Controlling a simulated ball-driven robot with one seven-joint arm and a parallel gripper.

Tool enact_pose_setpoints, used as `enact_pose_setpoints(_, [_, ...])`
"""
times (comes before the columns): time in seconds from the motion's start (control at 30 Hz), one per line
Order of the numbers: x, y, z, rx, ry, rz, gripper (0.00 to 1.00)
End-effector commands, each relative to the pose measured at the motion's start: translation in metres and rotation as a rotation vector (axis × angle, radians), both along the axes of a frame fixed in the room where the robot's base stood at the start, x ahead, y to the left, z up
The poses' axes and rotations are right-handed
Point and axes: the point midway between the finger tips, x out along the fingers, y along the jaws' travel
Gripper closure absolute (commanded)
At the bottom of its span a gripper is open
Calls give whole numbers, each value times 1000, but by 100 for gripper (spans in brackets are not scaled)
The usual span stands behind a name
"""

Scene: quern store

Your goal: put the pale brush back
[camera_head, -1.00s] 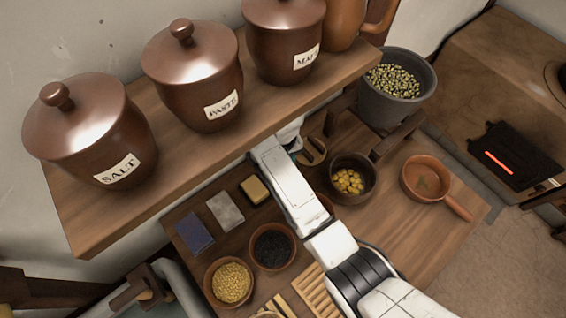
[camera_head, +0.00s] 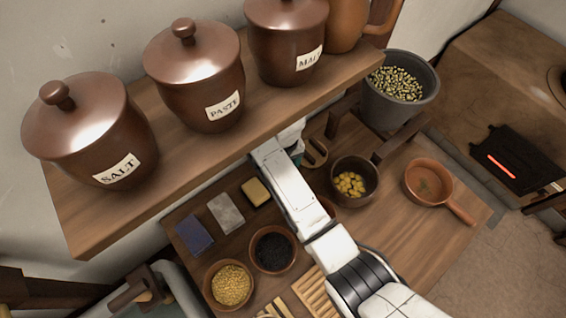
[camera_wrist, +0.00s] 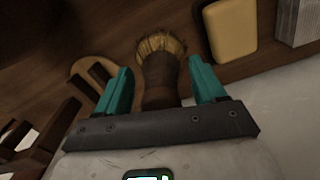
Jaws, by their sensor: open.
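In the wrist view a brush (camera_wrist: 162,72) with a brown handle and tan bristles stands between the two teal fingers of my gripper (camera_wrist: 160,70). The fingers are open, with a gap on each side of the handle. The bristles point away from my palm. I cannot tell whether this is the pale brush, as the light is dim. In the head view the shelf hides the brush and most of my gripper.
A round slotted wooden piece (camera_wrist: 82,72) lies left of the brush, and a yellow block (camera_wrist: 229,30) right. The jar shelf (camera_head: 214,143) overhangs the back of the table. Bowls of black (camera_head: 273,250) and yellow grain (camera_head: 231,286) stand left of my arm.

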Motion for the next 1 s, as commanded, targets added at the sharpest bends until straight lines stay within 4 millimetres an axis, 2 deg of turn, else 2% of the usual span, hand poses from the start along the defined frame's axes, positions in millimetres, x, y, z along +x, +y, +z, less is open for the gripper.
enact_pose_setpoints(0.33, [1, 1, 51, 2, -3, 0, 31])
enact_pose_setpoints(0.5, [1, 1, 70, 1, -2, 0, 31])
enact_pose_setpoints(1.0, [1, 0, 75, 0, 0, 0, 31])
